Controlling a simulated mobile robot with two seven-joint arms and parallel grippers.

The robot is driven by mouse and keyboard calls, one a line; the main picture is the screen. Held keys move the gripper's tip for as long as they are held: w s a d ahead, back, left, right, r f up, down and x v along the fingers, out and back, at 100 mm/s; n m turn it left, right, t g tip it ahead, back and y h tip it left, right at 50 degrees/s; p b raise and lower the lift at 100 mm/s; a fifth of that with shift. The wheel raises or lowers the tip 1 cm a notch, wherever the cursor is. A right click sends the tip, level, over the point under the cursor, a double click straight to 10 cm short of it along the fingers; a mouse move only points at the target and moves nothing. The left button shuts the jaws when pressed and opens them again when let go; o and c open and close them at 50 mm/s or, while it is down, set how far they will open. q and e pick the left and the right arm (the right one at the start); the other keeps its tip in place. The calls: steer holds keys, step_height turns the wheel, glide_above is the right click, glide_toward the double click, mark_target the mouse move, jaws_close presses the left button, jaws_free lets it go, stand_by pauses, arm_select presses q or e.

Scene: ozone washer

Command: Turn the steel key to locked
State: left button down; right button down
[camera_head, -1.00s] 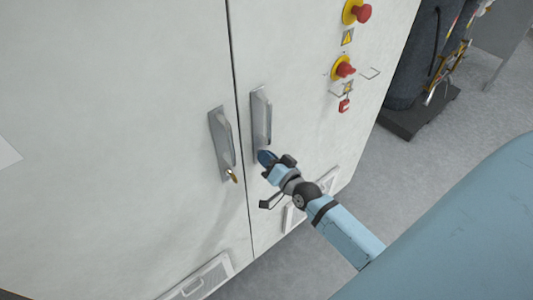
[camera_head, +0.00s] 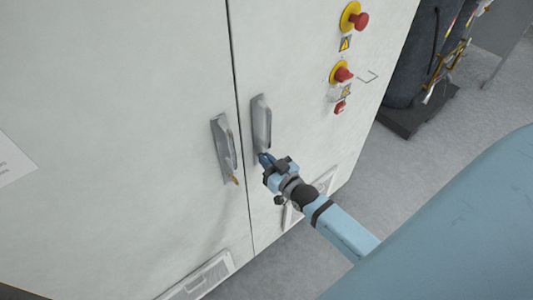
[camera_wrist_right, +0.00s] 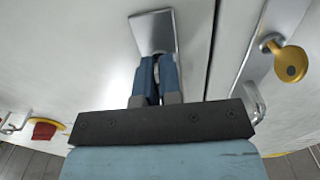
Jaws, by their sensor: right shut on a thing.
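My right gripper (camera_head: 264,159) is at the lower end of the right door's handle plate (camera_head: 261,115). In the right wrist view its two blue fingers (camera_wrist_right: 155,66) are close together, pointing at the lower part of the steel plate (camera_wrist_right: 152,28). They are shut on the steel key (camera_wrist_right: 156,68), of which only a small grey sliver shows between them. The key's angle cannot be read. My left gripper is not in view.
A brass key (camera_wrist_right: 287,62) sits in the left door's handle plate (camera_head: 222,145). Red knobs on yellow bases (camera_head: 354,18) are on the upper right door. Vents (camera_head: 205,279) are low on the doors. Grey floor (camera_head: 420,175) is clear at right.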

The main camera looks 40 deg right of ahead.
stand_by(0.5)
steer(key=c, duration=1.3)
jaws_free()
steer(key=s+d+b, duration=0.1)
steer(key=s+b, duration=0.2)
steer(key=s, duration=1)
steer(key=shift+s, duration=0.35)
